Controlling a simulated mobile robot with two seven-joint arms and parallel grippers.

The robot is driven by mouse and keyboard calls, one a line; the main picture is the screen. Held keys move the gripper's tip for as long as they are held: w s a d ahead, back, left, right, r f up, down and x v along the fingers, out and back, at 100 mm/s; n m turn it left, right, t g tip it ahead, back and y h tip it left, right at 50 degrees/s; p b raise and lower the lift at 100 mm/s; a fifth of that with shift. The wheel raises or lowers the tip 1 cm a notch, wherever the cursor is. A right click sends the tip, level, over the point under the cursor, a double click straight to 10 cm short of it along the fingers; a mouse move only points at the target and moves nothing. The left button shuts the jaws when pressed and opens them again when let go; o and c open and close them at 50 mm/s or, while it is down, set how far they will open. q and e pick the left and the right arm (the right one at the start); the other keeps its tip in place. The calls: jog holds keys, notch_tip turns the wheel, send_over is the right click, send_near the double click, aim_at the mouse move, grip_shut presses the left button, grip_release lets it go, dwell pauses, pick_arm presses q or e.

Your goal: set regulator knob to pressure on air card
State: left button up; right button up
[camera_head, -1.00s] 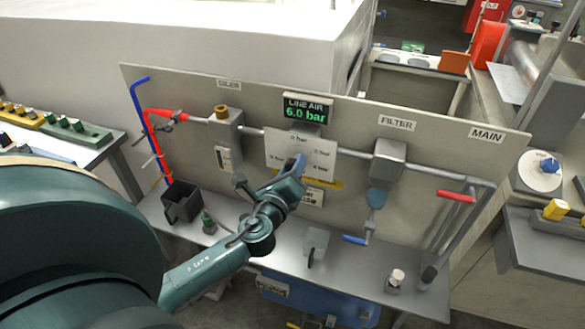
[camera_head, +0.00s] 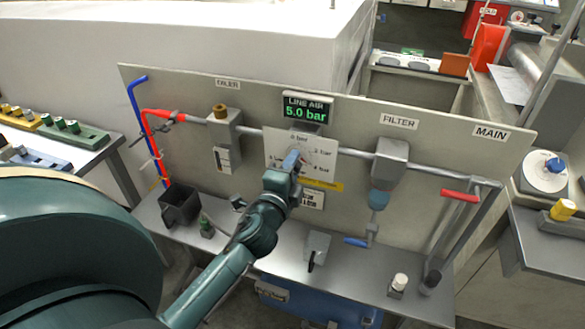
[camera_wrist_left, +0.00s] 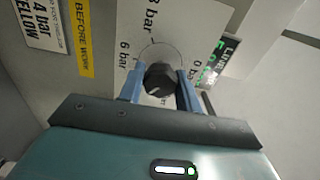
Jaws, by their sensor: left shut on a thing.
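The black regulator knob (camera_wrist_left: 159,79) sits between the blue fingers of my left gripper (camera_wrist_left: 160,90) in the left wrist view, in front of a white dial plate with bar marks (camera_wrist_left: 128,30). In the head view my left gripper (camera_head: 292,161) is at the dial plate (camera_head: 322,148) and largely hides the knob. The line air display (camera_head: 306,109) reads 5.0 bar. The air card (camera_wrist_left: 42,22) reads 4 bar and YELLOW in the left wrist view; it also hangs below the dial in the head view (camera_head: 312,199). My right gripper is not in view.
The oiler (camera_head: 224,130) and a black bin (camera_head: 180,205) are to the left. A grey block with a lever (camera_head: 317,247) stands on the shelf.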

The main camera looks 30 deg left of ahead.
pick_arm(q)
jog(key=shift+n, duration=0.6)
jog(key=o, duration=1)
jog(key=shift+c, duration=0.2)
jog(key=b+v, duration=0.2)
jog(key=v, duration=1.1)
jog(key=shift+d, duration=0.1)
